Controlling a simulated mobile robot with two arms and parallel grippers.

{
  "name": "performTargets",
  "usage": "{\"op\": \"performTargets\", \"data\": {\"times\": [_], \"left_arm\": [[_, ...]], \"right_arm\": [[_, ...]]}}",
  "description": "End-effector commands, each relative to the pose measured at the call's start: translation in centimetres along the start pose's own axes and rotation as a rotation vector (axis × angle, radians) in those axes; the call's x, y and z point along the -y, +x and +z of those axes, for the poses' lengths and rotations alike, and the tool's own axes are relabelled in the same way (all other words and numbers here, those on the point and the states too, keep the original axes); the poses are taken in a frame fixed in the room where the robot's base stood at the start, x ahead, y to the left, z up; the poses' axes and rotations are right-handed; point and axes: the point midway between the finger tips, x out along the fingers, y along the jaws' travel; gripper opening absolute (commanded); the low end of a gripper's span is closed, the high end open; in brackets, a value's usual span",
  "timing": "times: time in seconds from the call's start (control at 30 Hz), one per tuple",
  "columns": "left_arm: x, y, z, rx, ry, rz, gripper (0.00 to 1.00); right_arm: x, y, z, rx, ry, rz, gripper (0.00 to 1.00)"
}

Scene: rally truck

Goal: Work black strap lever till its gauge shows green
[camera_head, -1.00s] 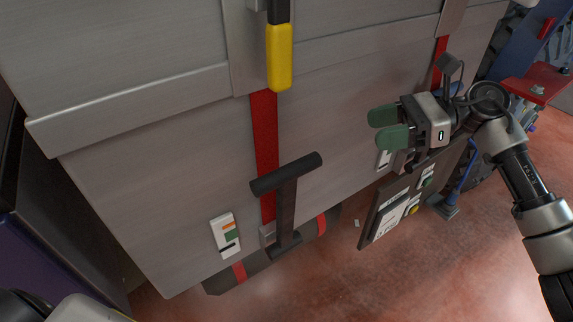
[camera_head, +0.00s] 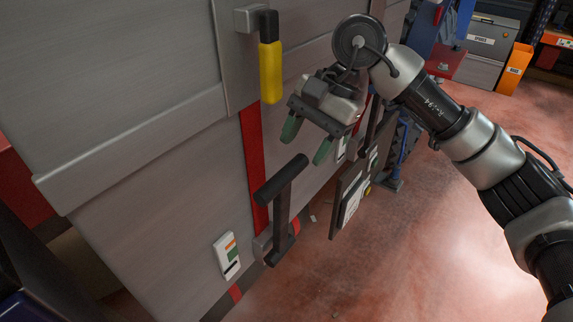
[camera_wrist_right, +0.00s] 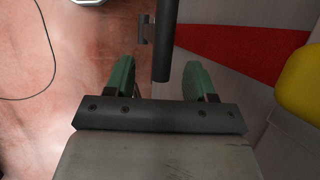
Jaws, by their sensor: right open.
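The black strap lever (camera_head: 282,208), with a T-shaped crossbar, stands out from its bracket at the foot of a red strap (camera_head: 254,150). Its gauge (camera_head: 228,256) is a white plate beside it with orange, green and black marks; its exact reading is too small to tell. My right gripper (camera_head: 306,143) is open and empty, above and right of the crossbar, fingers pointing down toward it. In the right wrist view the black crossbar (camera_wrist_right: 165,40) ends between the two green fingers in the picture; no contact is visible. My left gripper is not in view.
A yellow-handled lever (camera_head: 270,70) hangs on the grey truck panel (camera_head: 130,150) above. A dark board with papers (camera_head: 350,196) stands to the right, below my right gripper. The reddish floor (camera_head: 430,240) at the right is open.

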Motion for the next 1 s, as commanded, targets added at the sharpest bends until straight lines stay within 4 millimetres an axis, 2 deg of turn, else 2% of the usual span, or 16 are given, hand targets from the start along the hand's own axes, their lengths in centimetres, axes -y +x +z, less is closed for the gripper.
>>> {"op": "performTargets", "data": {"times": [0.1, 0.3, 0.47, 0.7, 0.77, 1.0], "left_arm": [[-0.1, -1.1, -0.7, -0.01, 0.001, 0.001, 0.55], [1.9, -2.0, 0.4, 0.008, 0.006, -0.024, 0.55], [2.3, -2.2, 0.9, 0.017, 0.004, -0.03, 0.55], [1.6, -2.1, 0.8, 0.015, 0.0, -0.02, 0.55], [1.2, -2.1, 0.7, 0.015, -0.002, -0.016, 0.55], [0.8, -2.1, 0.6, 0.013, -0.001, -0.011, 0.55]], "right_arm": [[0.1, 2.1, 0.2, 0.005, -0.001, 0.003, 0.55], [0.1, 4.8, 0.2, 0.004, 0.0, 0.0, 0.55], [0.0, 5.8, 0.1, 0.002, -0.001, -0.001, 0.55], [0.1, 6.0, 0.1, 0.002, -0.001, -0.002, 0.55], [0.1, 6.0, 0.1, 0.002, -0.001, -0.002, 0.49], [0.1, 5.9, 0.1, 0.002, -0.001, -0.002, 0.12]]}}
